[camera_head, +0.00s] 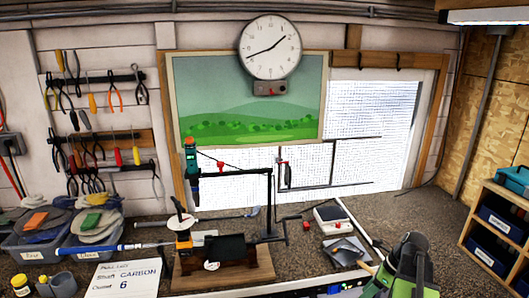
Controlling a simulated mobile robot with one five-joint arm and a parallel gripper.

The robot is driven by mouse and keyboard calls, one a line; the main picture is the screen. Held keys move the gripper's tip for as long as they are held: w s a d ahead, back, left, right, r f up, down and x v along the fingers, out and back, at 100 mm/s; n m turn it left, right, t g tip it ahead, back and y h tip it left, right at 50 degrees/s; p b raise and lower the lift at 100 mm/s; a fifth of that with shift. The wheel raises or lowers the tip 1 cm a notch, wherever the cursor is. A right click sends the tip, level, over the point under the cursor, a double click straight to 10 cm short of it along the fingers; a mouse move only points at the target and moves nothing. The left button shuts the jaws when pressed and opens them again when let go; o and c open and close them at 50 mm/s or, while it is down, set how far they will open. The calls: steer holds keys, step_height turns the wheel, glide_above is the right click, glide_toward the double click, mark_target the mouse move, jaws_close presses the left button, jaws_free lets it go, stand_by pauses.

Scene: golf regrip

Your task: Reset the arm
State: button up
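A green and dark shape (410,268) rises at the bottom right and looks like part of my arm. I cannot make out its fingertips, or whether it holds anything. On the bench (330,208), a black and orange vise (228,248) stands on a wooden base. A shaft with a blue grip (92,250) reaches from the left to the vise. A green and dark power tool (191,160) hangs upright by the black stand (268,200), well apart from the green and dark shape.
A small white device (332,218) and a tray (345,252) are at the right. Hand tools hang on the left wall. Shelves (495,225) stand far right.

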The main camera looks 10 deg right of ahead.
steer(key=w+a+f+n+g+h+b, duration=0.1)
steer(key=w+a+f+n+h+b, duration=0.1)
steer(key=a+n, duration=1.2)
steer(key=w+a+f+n+g+h+b, duration=0.1)
steer(key=a+f+n, duration=0.5)
steer(key=a+n, duration=0.8)
steer(key=shift+w+a+f+h+b, duration=0.15)
steer(key=shift+w+a+h+b, duration=0.55)
steer(key=shift+w+a+b, duration=0.9)
steer(key=shift+s+a+p, duration=0.2)
steer(key=shift+p, duration=0.1)
